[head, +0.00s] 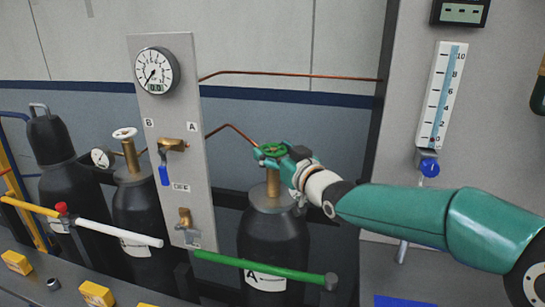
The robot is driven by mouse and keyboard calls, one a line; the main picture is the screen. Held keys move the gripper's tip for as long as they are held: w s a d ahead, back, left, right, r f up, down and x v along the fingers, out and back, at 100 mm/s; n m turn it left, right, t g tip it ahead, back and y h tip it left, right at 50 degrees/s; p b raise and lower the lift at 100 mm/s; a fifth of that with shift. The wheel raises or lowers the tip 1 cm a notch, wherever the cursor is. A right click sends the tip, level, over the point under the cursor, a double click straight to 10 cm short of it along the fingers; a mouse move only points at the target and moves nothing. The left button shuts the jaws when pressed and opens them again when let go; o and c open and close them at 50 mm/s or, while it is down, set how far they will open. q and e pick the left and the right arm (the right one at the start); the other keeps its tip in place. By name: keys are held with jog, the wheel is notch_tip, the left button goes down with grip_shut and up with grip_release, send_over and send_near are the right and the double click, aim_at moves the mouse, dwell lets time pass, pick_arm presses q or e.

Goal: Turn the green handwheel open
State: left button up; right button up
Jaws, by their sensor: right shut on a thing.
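The green handwheel (263,150) sits on the brass valve of a dark gas cylinder (273,240) marked A, right of the grey panel. My right gripper (278,153) reaches in from the right and is shut on the handwheel. Its fingers and wrist cover the wheel's right side. My left gripper is not in view.
The grey panel (175,120) bears a round gauge (157,72) and a blue-handled valve (164,175). A white-wheeled cylinder (138,200) stands left of it. A green bar (260,267) crosses in front of cylinder A. A flow tube (441,95) with a blue knob (429,167) is at right.

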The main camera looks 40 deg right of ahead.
jog(key=o, duration=1.2)
jog(key=shift+c, duration=0.2)
jog(key=shift+s, duration=0.1)
jog(key=s, duration=1.1)
jog(key=shift+s+a, duration=0.4)
